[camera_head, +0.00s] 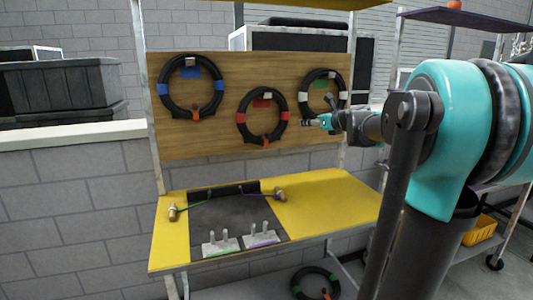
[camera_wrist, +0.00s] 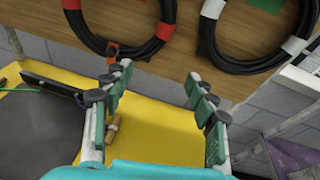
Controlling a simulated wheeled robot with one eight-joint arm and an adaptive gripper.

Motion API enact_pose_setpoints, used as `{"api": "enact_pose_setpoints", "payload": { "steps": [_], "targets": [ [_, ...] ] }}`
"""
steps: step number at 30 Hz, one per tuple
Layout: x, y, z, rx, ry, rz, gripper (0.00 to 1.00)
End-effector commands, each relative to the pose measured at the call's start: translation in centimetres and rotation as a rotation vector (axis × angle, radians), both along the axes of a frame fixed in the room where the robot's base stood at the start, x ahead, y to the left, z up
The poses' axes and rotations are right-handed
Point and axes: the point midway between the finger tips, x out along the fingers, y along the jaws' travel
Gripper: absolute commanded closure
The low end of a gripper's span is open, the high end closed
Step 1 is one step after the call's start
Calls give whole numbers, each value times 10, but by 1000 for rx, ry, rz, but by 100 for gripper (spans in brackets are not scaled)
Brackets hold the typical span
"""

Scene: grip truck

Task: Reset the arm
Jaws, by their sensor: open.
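My gripper (camera_wrist: 160,115) shows in the wrist view with its two green-padded fingers spread wide apart and nothing between them in its grasp. In the head view my arm reaches in from the right, and my gripper (camera_head: 318,122) is in front of the lower part of the right ring on the wooden board. Behind the fingers in the wrist view lie the yellow table top and a small brown-handled tool (camera_wrist: 112,130). The same tool shows at the table's back in the head view (camera_head: 280,195).
The wooden board (camera_head: 220,125) holds three black rings: left (camera_head: 164,95), middle (camera_head: 243,122), right (camera_head: 309,82). The yellow table (camera_head: 335,200) carries a dark mat (camera_head: 215,222), two pronged stands (camera_head: 221,246) and another tool (camera_head: 173,213).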

Motion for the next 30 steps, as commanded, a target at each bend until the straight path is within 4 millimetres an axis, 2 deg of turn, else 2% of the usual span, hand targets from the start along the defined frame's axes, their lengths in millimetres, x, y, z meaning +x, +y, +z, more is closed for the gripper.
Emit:
{"api": "enact_pose_setpoints", "payload": {
  "steps": [10,17,20,23,26,30],
  "targets": [
    [-33,21,-47,-291,-31,127,43],
    [-75,39,-104,-623,-71,296,43],
    [-103,46,-138,-816,-97,407,43],
    [-142,51,-184,-1066,-133,570,43],
    [-189,50,-236,-1338,-179,775,43],
    [-259,37,-302,-1680,-248,1101,43]
  ]
}}
